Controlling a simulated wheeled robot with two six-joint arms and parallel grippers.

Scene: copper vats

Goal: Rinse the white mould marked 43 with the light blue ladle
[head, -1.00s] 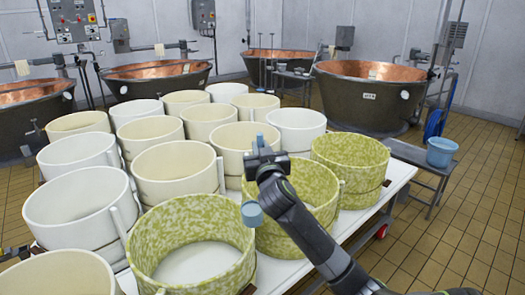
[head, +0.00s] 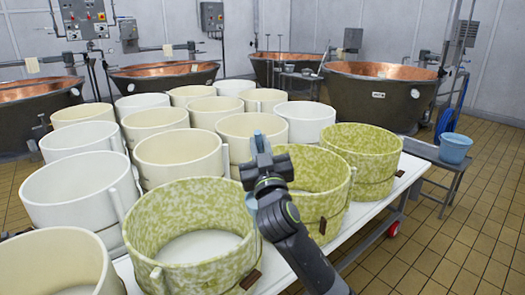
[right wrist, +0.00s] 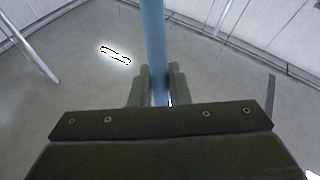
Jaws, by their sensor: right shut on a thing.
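Several white and cream moulds stand close together on a white-topped table, among them a white one (head: 62,200) at the left. No number is legible on any, so I cannot tell which is marked 43. My right gripper (head: 266,165) is shut on the light blue ladle. The ladle's blue upper end (head: 261,143) shows above the gripper, and its cup (head: 252,203) shows below, partly hidden by my arm, in front of the green mottled moulds. In the right wrist view the blue handle (right wrist: 153,45) stands between the fingers. My left gripper is not in view.
Green mottled moulds (head: 190,212) stand at the table's front and right (head: 362,140). Copper vats (head: 378,98) line the back wall. A light blue bucket (head: 455,149) sits on a small bench (head: 425,153) at the right. Tiled floor (head: 450,230) is open at the right.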

